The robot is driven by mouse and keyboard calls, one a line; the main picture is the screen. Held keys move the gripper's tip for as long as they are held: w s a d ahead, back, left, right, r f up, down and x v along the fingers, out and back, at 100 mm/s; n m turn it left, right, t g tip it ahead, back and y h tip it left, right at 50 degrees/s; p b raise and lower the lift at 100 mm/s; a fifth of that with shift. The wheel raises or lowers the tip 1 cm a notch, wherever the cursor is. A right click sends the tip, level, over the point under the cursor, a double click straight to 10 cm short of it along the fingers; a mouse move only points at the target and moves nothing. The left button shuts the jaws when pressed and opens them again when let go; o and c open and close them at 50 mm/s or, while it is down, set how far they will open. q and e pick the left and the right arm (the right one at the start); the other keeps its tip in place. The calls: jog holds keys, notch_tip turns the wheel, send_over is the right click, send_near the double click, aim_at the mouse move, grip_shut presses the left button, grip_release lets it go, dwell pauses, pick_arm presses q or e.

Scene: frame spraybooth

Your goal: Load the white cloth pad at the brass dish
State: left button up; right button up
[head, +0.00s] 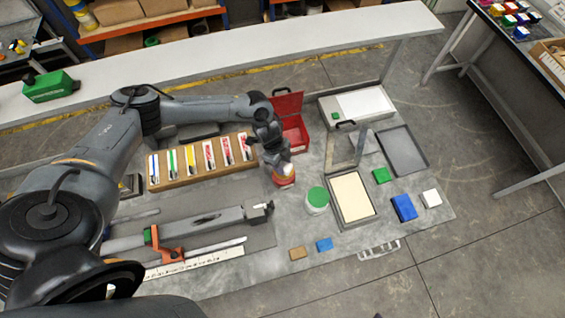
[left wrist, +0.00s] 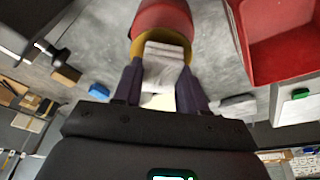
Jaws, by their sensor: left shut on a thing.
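My left gripper (head: 281,164) is shut on the white cloth pad (left wrist: 164,62), which shows between its two dark fingers in the left wrist view. Right at the fingertips is a round brass-yellow rim with a red body or inside, which I take for the brass dish (left wrist: 165,18). In the head view this dish (head: 284,179) is partly hidden under the gripper. The pad overlaps the rim in the wrist view; I cannot tell whether they touch. My right gripper is not in view.
A red open box (head: 291,135) stands just behind the gripper. A wooden rack (head: 200,178) of coloured strips is to the left. A green-lidded tub (head: 317,200) and a cream-filled tray (head: 351,197) stand to the right. Bare mat lies in front of the dish.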

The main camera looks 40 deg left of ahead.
aim_at(283, 165)
pick_arm(q)
jog(key=shift+f+b, duration=0.55)
jog(key=shift+f, duration=0.3)
dwell(0.6)
dwell(0.5)
notch_tip(283, 165, up, 7)
jog(key=p, duration=0.7)
dwell(0.5)
jog(key=shift+s, duration=0.1)
